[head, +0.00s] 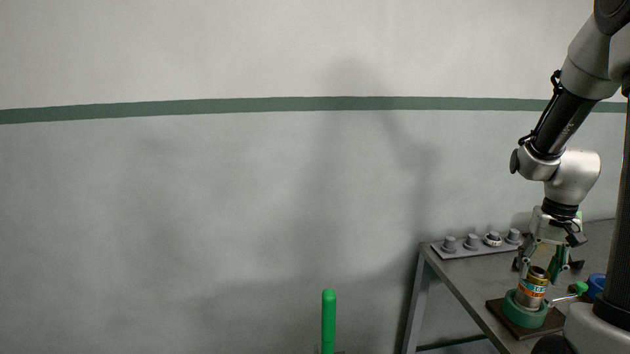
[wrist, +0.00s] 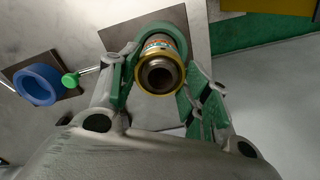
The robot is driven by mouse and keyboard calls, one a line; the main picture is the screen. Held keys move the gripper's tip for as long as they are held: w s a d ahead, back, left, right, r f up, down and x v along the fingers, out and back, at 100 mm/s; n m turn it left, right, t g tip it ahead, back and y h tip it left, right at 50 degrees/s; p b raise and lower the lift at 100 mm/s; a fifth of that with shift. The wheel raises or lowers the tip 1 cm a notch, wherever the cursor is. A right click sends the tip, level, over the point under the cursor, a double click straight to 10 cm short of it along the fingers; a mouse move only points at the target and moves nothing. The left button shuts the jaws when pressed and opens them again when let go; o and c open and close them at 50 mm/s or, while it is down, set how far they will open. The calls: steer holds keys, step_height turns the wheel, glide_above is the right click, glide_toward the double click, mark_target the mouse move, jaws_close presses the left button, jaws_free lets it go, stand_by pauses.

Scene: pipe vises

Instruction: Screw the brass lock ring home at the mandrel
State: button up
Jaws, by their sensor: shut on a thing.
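The brass lock ring (wrist: 160,90) is at the upper end of an upright pipe-like piece with orange and teal bands, probably the mandrel (head: 531,290). In the head view, the ring (head: 538,273) is partly hidden by the fingers. The banded piece stands in a round green vise (head: 523,313) on a dark base plate (head: 494,307). My gripper (head: 543,264) points down over it. In the wrist view, the green-padded fingers of my gripper (wrist: 158,88) stand on both sides of the ring, shut on it. I cannot tell how far the ring is threaded on.
A green-knobbed lever (wrist: 70,80) sticks out beside the vise. A blue ring-shaped vise (wrist: 38,86) stands close by on its own plate. A rack (head: 462,252) with several grey pegs lies at the table's back edge. A green post (head: 328,320) stands left of the table.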

steer(key=m, duration=0.6)
steer(key=shift+m, duration=0.4)
steer(key=m, duration=0.3)
steer(key=shift+m, duration=0.4)
steer(key=m, duration=0.3)
steer(key=shift+m, duration=0.4)
